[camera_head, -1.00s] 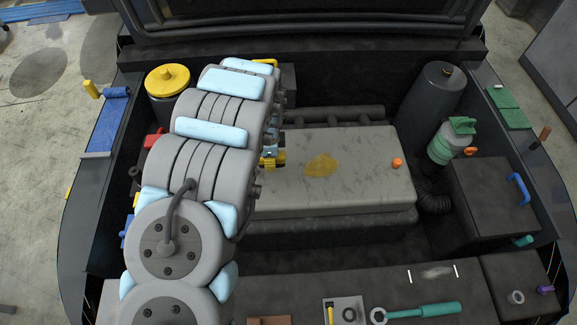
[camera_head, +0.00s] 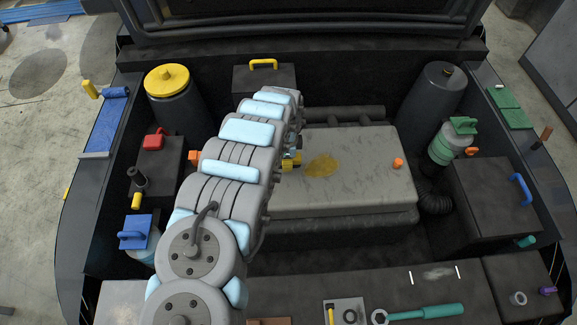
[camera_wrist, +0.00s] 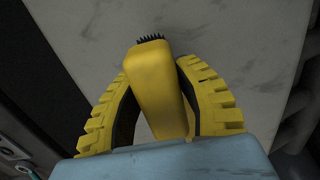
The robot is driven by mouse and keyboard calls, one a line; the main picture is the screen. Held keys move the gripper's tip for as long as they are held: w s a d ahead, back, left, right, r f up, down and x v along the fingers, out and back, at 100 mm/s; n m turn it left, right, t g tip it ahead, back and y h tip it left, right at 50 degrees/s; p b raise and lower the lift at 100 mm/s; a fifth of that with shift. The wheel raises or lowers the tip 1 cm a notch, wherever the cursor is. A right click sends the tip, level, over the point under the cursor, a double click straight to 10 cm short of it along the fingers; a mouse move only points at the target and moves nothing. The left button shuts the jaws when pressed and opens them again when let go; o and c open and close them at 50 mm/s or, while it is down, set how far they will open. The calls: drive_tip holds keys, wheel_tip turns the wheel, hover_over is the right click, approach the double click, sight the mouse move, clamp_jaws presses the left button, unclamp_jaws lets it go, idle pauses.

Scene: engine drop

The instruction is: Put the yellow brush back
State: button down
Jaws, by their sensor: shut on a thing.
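The yellow brush (camera_wrist: 158,85), with short black bristles at its tip, is held between the two ridged yellow fingers of my gripper (camera_wrist: 160,90) in the wrist view. The bristles point away from the wrist, over a pale grey surface. In the head view my gripper (camera_head: 291,159) is partly hidden by my arm, near the left side of the grey engine cover (camera_head: 360,190). The brush cannot be made out clearly there. A yellow stain (camera_head: 321,165) lies on the cover, to the right of my gripper.
White corner marks frame a pale smudge (camera_head: 436,273) on the front ledge. A teal-handled tool (camera_head: 425,311) lies in front of it. An orange cap (camera_head: 398,162) stands on the cover. A yellow-capped cylinder (camera_head: 168,82) and a red-capped box (camera_head: 155,165) are left of my arm.

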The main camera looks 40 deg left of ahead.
drive_tip(key=shift+w+d+f, duration=0.15)
drive_tip(key=shift+w+f, duration=0.15)
drive_tip(key=shift+f, duration=1.5)
drive_tip(key=shift+f, duration=0.3)
drive_tip(key=c, duration=0.8)
unclamp_jaws()
drive_tip(key=shift+o, duration=0.2)
drive_tip(key=shift+b, duration=0.35)
